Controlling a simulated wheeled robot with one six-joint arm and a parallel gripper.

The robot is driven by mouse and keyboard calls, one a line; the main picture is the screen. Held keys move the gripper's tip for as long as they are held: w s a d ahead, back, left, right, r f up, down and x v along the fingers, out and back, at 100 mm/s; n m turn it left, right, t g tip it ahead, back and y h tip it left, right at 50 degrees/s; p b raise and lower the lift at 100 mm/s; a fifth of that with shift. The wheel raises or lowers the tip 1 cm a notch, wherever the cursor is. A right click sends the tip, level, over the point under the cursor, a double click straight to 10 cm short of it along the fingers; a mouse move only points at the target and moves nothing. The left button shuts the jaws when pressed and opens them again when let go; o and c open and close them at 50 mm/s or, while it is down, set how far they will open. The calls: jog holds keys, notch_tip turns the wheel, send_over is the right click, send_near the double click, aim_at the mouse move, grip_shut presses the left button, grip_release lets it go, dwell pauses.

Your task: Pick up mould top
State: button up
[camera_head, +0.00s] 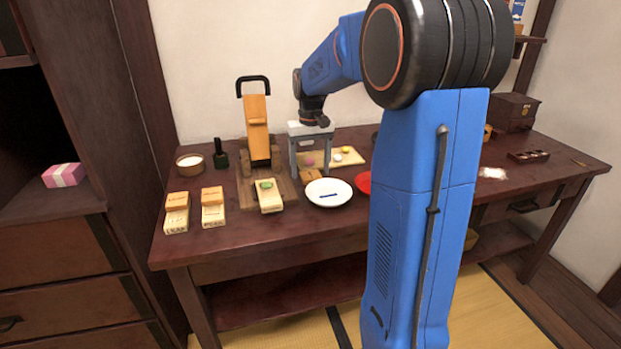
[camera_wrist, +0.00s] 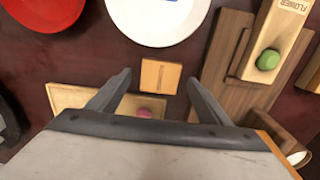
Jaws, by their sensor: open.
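A small light-wood block, which looks like the mould top (camera_head: 311,174), lies on the dark table behind the white plate. In the wrist view the mould top (camera_wrist: 160,76) shows a thin line across its face and sits between my fingertips in the picture. My gripper (camera_head: 309,163) points down over it with both fingers apart and nothing between them. The gripper also shows in the wrist view (camera_wrist: 159,78). I cannot tell how high the fingertips are above the block. A mould base marked FLOWER (camera_wrist: 271,36) holds a green lump (camera_wrist: 268,60) on a wooden stand.
A white plate (camera_head: 329,201) with a blue strip and a red plate (camera_head: 363,187) stand near the block. A wooden board (camera_head: 349,155) with coloured balls is behind. A tall wooden press (camera_head: 257,125) rises beside the gripper.

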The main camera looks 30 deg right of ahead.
jog(key=shift+f, duration=0.6)
jog(key=c, duration=1.1)
